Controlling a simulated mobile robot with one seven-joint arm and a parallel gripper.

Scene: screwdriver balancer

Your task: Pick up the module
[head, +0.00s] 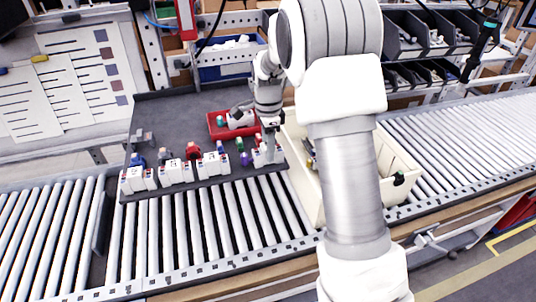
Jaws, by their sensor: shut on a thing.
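Several white modules with small dark and coloured markings stand in a row along the front edge of a dark tray (160,119). They include one at the far left (138,179), one beside it (176,172) and one further right (213,165). My gripper (268,148) is at the right end of the row, pointing down, shut on the rightmost white module (262,157). The fingertips are small and partly hidden by my wrist. I cannot tell whether this module touches the tray.
A red fixture (221,129) lies on the tray behind the row. A cream bin (304,193) stands right of the tray, partly hidden by my arm. Roller conveyor (450,135) extends right. Shelves with dark bins (405,35) stand behind.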

